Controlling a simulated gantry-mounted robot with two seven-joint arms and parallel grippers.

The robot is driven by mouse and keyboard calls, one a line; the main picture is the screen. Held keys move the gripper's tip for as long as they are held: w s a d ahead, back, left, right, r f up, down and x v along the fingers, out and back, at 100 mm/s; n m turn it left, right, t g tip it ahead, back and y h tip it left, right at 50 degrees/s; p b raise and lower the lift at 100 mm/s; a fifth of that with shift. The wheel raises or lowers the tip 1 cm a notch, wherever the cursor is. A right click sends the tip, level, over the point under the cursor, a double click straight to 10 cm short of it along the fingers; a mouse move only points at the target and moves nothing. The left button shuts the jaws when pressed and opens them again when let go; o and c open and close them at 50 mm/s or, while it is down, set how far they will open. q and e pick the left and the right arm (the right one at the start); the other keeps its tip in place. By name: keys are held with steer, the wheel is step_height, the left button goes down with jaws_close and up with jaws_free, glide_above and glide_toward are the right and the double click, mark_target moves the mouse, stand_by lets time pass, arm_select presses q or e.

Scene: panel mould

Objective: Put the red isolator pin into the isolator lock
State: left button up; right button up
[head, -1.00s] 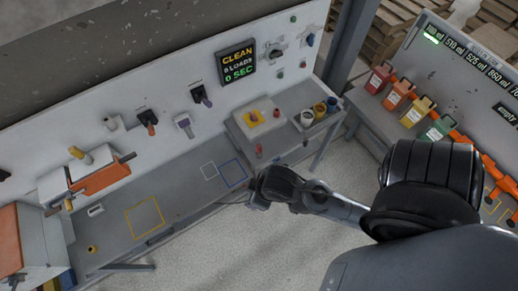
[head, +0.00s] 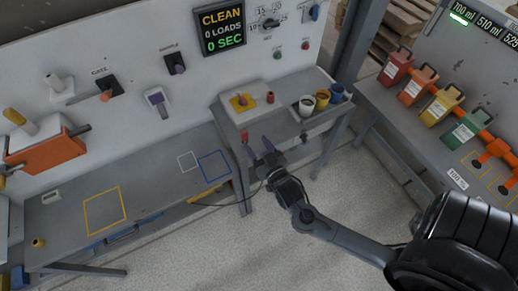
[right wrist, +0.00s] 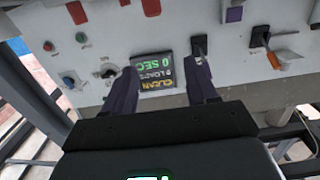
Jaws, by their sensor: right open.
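A yellow square plate with a red knob (head: 241,101) sits on the pale raised box on the right-hand bench; it may be the isolator lock. A small red upright piece (head: 270,97) stands to its right on the same box. My left gripper is not in view.
Several cups (head: 322,98) stand right of the box. A wall panel carries a display (head: 220,27), levers and knobs. The left bench (head: 145,185) has outlined squares and mostly clear room. Coloured containers (head: 438,108) line the right bench.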

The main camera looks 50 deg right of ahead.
steer(key=b, duration=0.5)
glide_toward(242, 130)
step_height(242, 130, down, 2)
steer(key=x, duration=0.1)
steer(key=b+x, duration=0.1)
steer(key=x, duration=0.3)
steer(key=shift+w+d+f+b, duration=0.1)
steer(key=shift+d+b, duration=0.2)
steer(key=shift+w+d, duration=0.2)
steer(key=shift+w, duration=0.35)
steer(key=shift+b+x, duration=0.3)
steer(key=shift+x, duration=2)
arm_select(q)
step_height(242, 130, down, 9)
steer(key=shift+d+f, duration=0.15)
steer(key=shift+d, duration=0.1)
arm_select(e)
steer(key=shift+a, duration=0.1)
steer(key=c, duration=0.4)
jaws_close()
